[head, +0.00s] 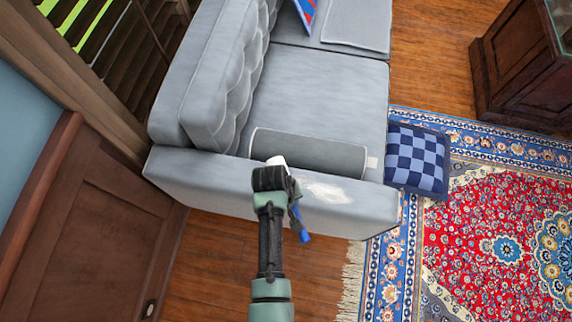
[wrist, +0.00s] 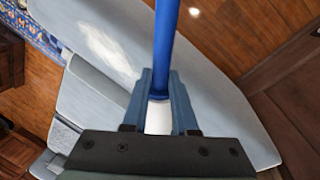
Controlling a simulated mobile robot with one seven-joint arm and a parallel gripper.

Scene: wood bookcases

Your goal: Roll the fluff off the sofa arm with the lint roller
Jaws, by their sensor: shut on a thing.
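The grey sofa arm (head: 170,188) runs across the middle of the head view. A white patch of fluff (head: 325,190) lies on its top, right of my gripper (head: 278,183). My gripper is shut on the lint roller, whose blue handle (head: 304,237) points toward the bottom and whose white end (head: 277,161) shows beyond the fingers. In the wrist view, the blue handle (wrist: 166,45) rises from between my fingers, with a white part (wrist: 158,118) below. The fluff (wrist: 103,46) shows at upper left there, apart from the roller. Whether the roller touches the arm I cannot tell.
A grey bolster (head: 310,153) lies on the seat against the arm. A blue checked cushion (head: 417,160) is beside the sofa on a patterned rug (head: 480,230). Wooden cabinets stand at lower left (head: 85,235) and upper right (head: 515,60). Bare wood floor lies in front of the arm.

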